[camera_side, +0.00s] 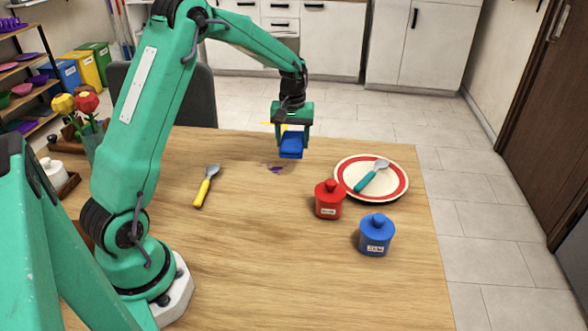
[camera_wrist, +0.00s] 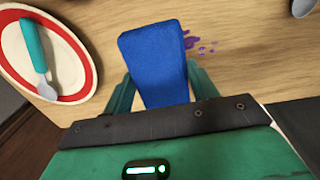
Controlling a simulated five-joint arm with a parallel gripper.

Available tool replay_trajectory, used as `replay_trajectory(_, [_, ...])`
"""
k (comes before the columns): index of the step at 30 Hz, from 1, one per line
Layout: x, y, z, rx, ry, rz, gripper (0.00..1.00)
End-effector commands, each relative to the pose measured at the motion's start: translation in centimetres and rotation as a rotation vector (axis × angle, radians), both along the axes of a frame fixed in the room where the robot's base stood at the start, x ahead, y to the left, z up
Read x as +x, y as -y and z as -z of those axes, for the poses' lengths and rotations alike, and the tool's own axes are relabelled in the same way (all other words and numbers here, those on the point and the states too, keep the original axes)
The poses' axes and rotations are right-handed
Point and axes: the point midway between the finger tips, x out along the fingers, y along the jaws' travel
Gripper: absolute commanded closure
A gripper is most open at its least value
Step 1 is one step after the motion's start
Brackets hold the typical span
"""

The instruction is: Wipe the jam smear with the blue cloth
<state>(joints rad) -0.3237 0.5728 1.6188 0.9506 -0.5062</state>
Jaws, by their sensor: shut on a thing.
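My gripper (camera_side: 292,134) is shut on the blue cloth (camera_side: 291,148), a folded block that hangs between the fingers. The cloth also fills the middle of the wrist view (camera_wrist: 156,62), between my gripper's green fingers (camera_wrist: 160,88). The jam smear (camera_side: 276,168) is a small purple patch with spots on the wooden table, just below and left of the cloth in the side view. In the wrist view the smear (camera_wrist: 191,43) shows at the cloth's upper right edge, partly hidden by the cloth. I cannot tell whether the cloth touches the table.
A red-rimmed plate (camera_side: 343,179) with a teal-handled utensil (camera_side: 372,176) lies to the right. A red jar (camera_side: 329,200) and a blue jar (camera_side: 375,235) stand nearer. A yellow-handled spoon (camera_side: 205,187) lies left. A vase of flowers (camera_side: 87,125) stands at far left. The front middle table is clear.

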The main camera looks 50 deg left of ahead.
Motion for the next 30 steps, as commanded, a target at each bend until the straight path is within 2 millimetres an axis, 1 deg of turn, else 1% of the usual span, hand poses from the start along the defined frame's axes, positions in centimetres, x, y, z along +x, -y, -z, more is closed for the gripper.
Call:
replay_trajectory(4, [-0.1, -0.1, 0.1, 0.001, 0.001, 0.001, 0.60])
replay_trajectory(8, [0.0, -0.1, 0.6, 0.000, 0.000, 0.001, 0.60])
replay_trajectory(30, [-0.1, 0.0, 7.1, -0.001, -0.002, 0.000, 0.60])
